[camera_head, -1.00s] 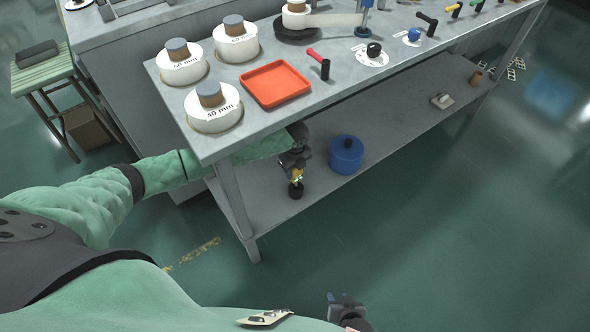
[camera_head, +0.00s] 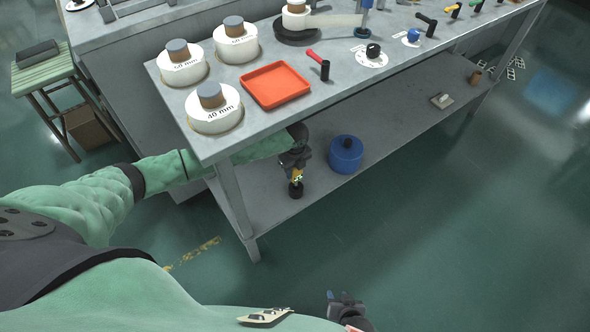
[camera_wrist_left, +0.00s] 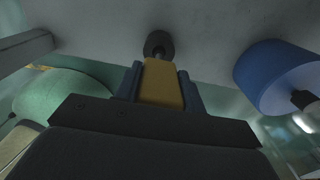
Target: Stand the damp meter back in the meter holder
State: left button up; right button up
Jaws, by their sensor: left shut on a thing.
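The damp meter is a yellow block (camera_head: 297,175) in my left gripper (camera_head: 295,170), under the tabletop and above the lower shelf. In the left wrist view the yellow meter (camera_wrist_left: 161,85) lies between the two fingers of the left gripper (camera_wrist_left: 160,88), which is shut on it. A small dark round cup (camera_head: 296,190), which looks like the meter holder, stands on the shelf directly below the meter. It shows at the meter's far end in the wrist view (camera_wrist_left: 158,43); I cannot tell how far the meter is inside. My right gripper (camera_head: 347,312) is at the bottom edge, its jaws unclear.
A blue cylinder (camera_head: 346,155) with a dark knob stands on the shelf right of my left gripper. A table leg (camera_head: 234,200) is to the left. The tabletop above carries an orange tray (camera_head: 275,85) and white rings. The shelf farther right is mostly clear.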

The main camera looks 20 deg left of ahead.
pick_arm(q)
jog(key=shift+p, duration=0.4)
jog(key=shift+f+b, duration=1)
jog(key=shift+f, duration=1.75)
dwell(1.9)
dwell(0.4)
jog(key=o, duration=1.6)
jog(key=shift+r, duration=0.1)
